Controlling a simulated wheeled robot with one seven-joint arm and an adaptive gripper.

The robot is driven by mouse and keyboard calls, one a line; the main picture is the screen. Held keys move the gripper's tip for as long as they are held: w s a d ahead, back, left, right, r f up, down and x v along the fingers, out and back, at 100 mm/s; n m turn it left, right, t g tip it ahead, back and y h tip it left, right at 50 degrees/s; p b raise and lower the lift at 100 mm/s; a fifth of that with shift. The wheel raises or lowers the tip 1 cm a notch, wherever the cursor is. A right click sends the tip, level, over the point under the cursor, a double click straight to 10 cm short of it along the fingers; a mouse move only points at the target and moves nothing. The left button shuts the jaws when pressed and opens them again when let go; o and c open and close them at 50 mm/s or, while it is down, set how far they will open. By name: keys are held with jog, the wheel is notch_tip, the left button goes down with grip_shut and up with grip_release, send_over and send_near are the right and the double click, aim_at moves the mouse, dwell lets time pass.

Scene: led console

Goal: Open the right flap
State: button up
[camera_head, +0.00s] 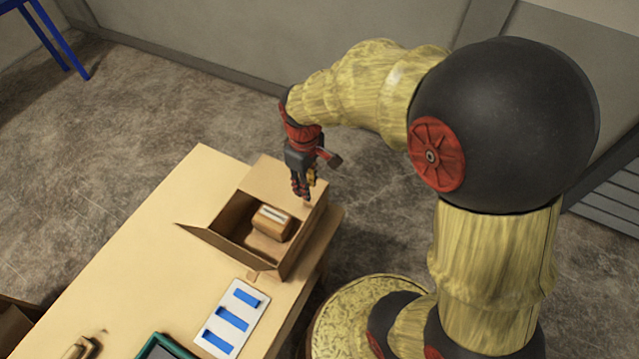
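An open cardboard box (296,252) stands near the right edge of the wooden table. Its left flap (202,238) is folded outward to the left. A far flap (268,172) stands out at the back, partly behind my gripper. The right flap is hard to make out; the right side of the box shows as a brown wall below my gripper. My gripper (301,190) points down at the box's far right corner, close to its rim. I cannot tell whether it touches the box, or whether its fingers are apart. A tan block with a pale slot (273,221) sits inside the box.
The wooden table (150,235) is clear to the left of the box. A white panel with blue bars (231,318) lies in front of it. A green-framed item (163,348) and a small tan object (80,348) are at the front. A blue stand (62,38) is far left.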

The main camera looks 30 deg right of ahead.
jog(key=shift+a+r+n, duration=0.1)
jog(key=shift+a+n, duration=0.1)
jog(key=shift+n, duration=0.2)
notch_tip(320, 180, down, 8)
jog(key=shift+r+b, duration=0.1)
jog(key=shift+b, duration=0.55)
jog(key=c, duration=0.3)
grip_shut()
